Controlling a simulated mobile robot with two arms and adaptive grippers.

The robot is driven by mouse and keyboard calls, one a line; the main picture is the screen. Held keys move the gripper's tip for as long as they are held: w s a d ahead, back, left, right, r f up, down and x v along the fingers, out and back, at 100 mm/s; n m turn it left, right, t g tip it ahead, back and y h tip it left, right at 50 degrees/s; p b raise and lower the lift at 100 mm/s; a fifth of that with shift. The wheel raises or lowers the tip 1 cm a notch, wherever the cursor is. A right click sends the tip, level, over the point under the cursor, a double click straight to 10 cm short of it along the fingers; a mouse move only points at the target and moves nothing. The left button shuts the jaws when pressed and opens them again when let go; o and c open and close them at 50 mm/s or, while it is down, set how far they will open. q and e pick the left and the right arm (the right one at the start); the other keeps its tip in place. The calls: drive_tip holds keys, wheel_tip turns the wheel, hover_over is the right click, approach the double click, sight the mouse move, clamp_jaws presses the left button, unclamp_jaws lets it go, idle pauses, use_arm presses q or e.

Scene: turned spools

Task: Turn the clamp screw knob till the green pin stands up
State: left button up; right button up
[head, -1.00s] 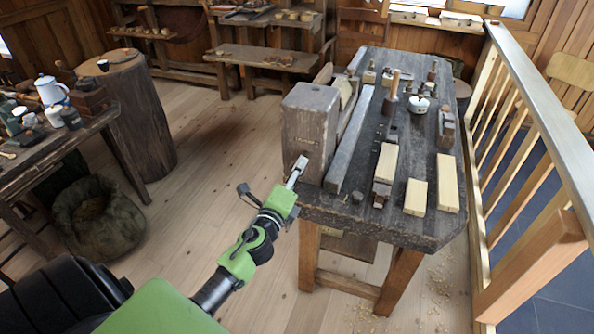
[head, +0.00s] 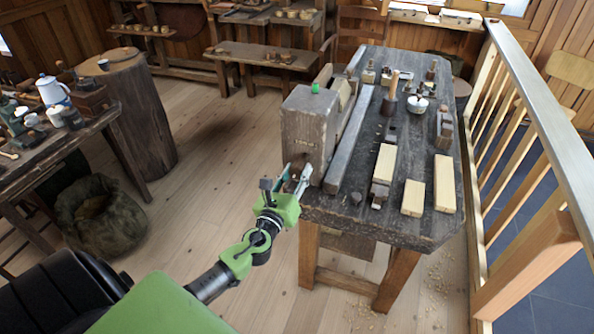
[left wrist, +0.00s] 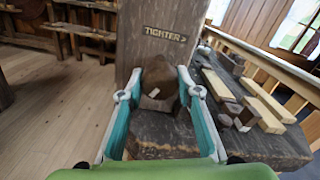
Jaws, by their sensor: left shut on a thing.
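The green pin (head: 315,88) stands up from the top of the wooden clamp block (head: 303,130) at the workbench's near left corner. The brown clamp screw knob (left wrist: 160,76) shows in the left wrist view, in front of the block's face, under a carved label "TIGHTER" (left wrist: 165,33) with an arrow to the right. My left gripper (head: 297,172) is at the block's lower front, its two fingers (left wrist: 158,88) on either side of the knob and shut on it. The fingers mostly hide the knob in the head view. My right gripper is not in view.
The workbench (head: 395,225) holds pale wood blocks (head: 412,198), a mallet-like tool (head: 390,95) and a small white pot (head: 418,104). A wooden railing (head: 540,120) runs along the right. A sack (head: 100,215) stands on the floor at left, with open floor between.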

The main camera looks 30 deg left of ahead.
use_arm(q)
drive_tip(key=shift+s+d+f+m+p, duration=0.15)
drive_tip(key=shift+f+m+p, duration=0.25)
drive_tip(key=shift+m, duration=0.7)
drive_tip(key=shift+f, duration=0.1)
drive_tip(key=o, duration=1.1)
drive_tip(key=shift+o, duration=0.2)
drive_tip(key=shift+s+r, duration=0.15)
drive_tip(key=shift+r, duration=0.2)
drive_tip(key=v, duration=1.2)
